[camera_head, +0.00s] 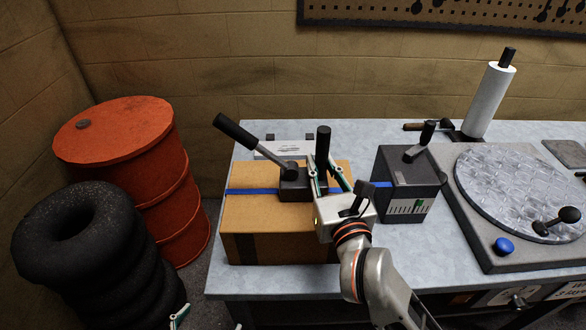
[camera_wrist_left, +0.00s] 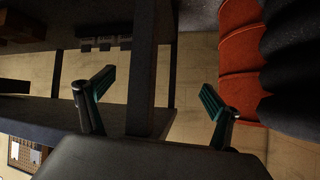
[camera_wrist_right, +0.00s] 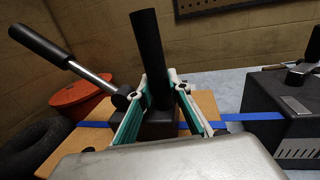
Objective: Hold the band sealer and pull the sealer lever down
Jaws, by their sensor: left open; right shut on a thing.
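The band sealer (camera_head: 294,187) is a small dark block on top of a cardboard box (camera_head: 265,229), on the blue band (camera_head: 243,191). Its upright black handle (camera_head: 323,142) stands between the fingers of my right gripper (camera_head: 322,168), which is shut on it, as the right wrist view (camera_wrist_right: 161,88) also shows. The sealer lever (camera_head: 237,131) is raised, slanting up to the left with its black grip at the end. My left gripper (camera_head: 208,320) is open and empty, low in front of the table's left end; its spread fingers show in the left wrist view (camera_wrist_left: 157,95).
The band runs right to a dark dispenser (camera_head: 408,180) with a knob. A round turntable (camera_head: 515,185) and a white roll (camera_head: 489,100) stand further right. A red drum (camera_head: 115,132) and stacked tyres (camera_head: 95,265) stand left of the table (camera_head: 222,283).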

